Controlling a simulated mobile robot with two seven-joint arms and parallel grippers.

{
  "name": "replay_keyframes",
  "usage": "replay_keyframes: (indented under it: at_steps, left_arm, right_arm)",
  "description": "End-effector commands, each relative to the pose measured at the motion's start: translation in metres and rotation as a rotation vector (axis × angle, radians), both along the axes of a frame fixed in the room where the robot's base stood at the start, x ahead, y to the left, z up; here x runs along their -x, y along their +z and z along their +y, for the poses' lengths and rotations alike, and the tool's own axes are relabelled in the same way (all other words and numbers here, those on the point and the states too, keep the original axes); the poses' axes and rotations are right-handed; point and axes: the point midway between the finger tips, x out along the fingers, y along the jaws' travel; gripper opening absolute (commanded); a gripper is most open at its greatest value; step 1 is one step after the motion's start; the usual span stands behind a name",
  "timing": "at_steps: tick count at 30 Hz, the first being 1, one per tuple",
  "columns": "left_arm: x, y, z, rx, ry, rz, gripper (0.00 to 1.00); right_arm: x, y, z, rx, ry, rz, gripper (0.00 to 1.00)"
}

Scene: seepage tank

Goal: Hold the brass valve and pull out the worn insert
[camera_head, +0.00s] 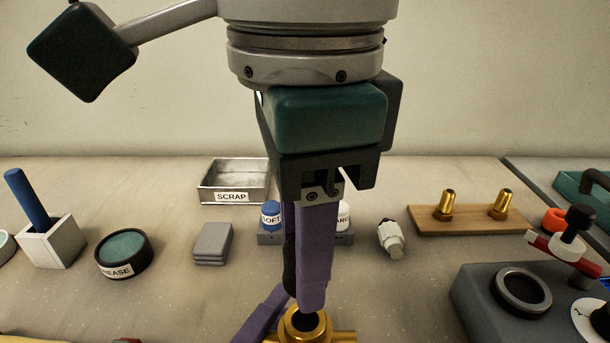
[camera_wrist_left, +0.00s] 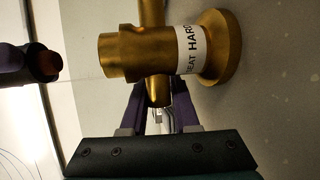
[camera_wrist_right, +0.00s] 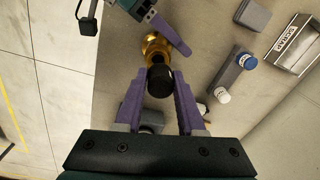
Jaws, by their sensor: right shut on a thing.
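The brass valve (camera_head: 305,325) stands upright at the bottom edge of the head view, partly cut off. It also shows in the left wrist view (camera_wrist_left: 225,60), with a label reading "SEAT HARD". My left gripper (camera_wrist_left: 158,95) has its purple fingers closed on either side of the valve's side pipe. In the head view one of its fingers (camera_head: 262,315) shows beside the valve. My right gripper (camera_wrist_right: 160,95) points down over the valve, shut on a dark cylinder, apparently the worn insert (camera_wrist_right: 160,82). The left wrist view shows the insert's reddish end (camera_wrist_left: 47,65) apart from the valve's open end.
A SCRAP tray (camera_head: 233,180) stands at the back. A GREASE pot (camera_head: 123,254), grey pads (camera_head: 213,243) and a block with blue and white inserts (camera_head: 270,238) lie nearer. A grey fixture (camera_head: 470,300) and a wooden board with brass fittings (camera_head: 470,222) are at right.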

Motion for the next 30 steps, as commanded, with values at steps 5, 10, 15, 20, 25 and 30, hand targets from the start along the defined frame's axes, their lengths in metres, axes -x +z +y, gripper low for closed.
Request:
replay_keyframes:
  at_steps: [5,10,15,20,25,30]
  left_arm:
    - [0.0,0.0,0.0,0.0,0.0,0.0,0.5]
    - [0.0,0.0,0.0,0.0,0.0,0.0,0.62]
    - [0.0,0.0,0.0,0.0,0.0,-0.001,0.62]
    - [0.011,0.002,0.005,0.001,0.0,0.001,0.62]
    - [0.043,0.007,0.018,-0.001,-0.001,0.004,0.62]
    - [0.077,0.014,0.033,-0.002,-0.001,0.003,0.62]
  right_arm:
    - [0.0,0.0,0.0,0.0,0.0,0.0,0.0]
    - [0.0,0.0,0.0,0.0,0.0,0.0,0.0]
    - [0.0,0.0,0.0,0.0,0.0,0.0,0.0]
    - [0.0,0.0,0.0,0.0,0.0,0.0,0.0]
    - [0.0,0.0,0.0,0.0,0.0,0.0,0.0]
    - [0.0,0.0,0.0,0.0,0.0,0.0,0.0]
